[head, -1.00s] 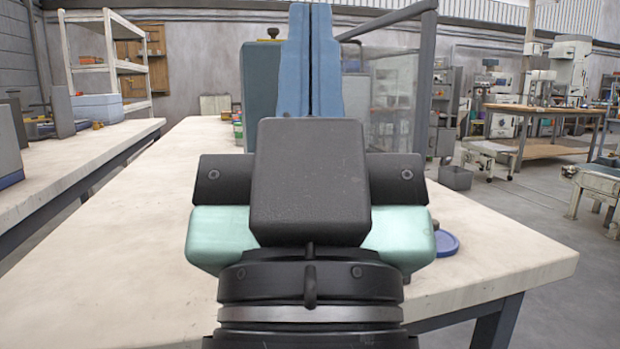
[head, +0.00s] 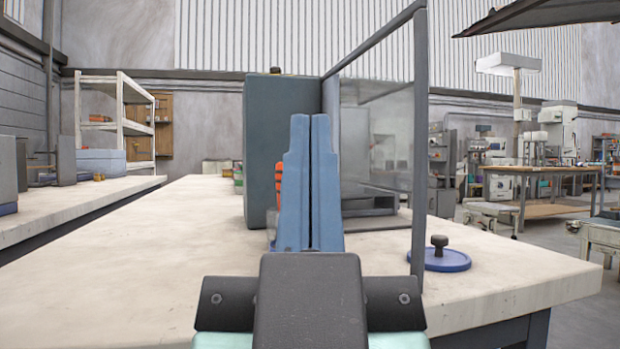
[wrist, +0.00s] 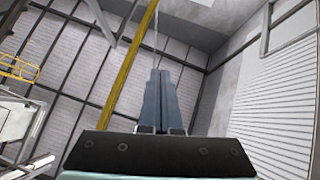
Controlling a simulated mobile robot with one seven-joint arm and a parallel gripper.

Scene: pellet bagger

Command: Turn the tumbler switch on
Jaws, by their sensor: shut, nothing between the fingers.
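My gripper (head: 310,180) is in the lower middle of the head view, its two blue fingers pressed together and pointing up. It is shut and empty. The fingers also show in the wrist view (wrist: 160,100) against walls and roof beams. Behind them in the head view stands a dark grey-green machine cabinet (head: 258,120) on the bench. A small orange-red part (head: 278,185) shows just left of the fingers, partly hidden by them; I cannot tell what it is. I cannot make out the tumbler switch in either view.
The pale bench top (head: 130,240) is clear on the left. A clear guard panel in a dark frame (head: 420,150) stands right of the cabinet. A blue round lid with a black knob (head: 447,262) lies near the right edge. A side bench (head: 30,225) is at left.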

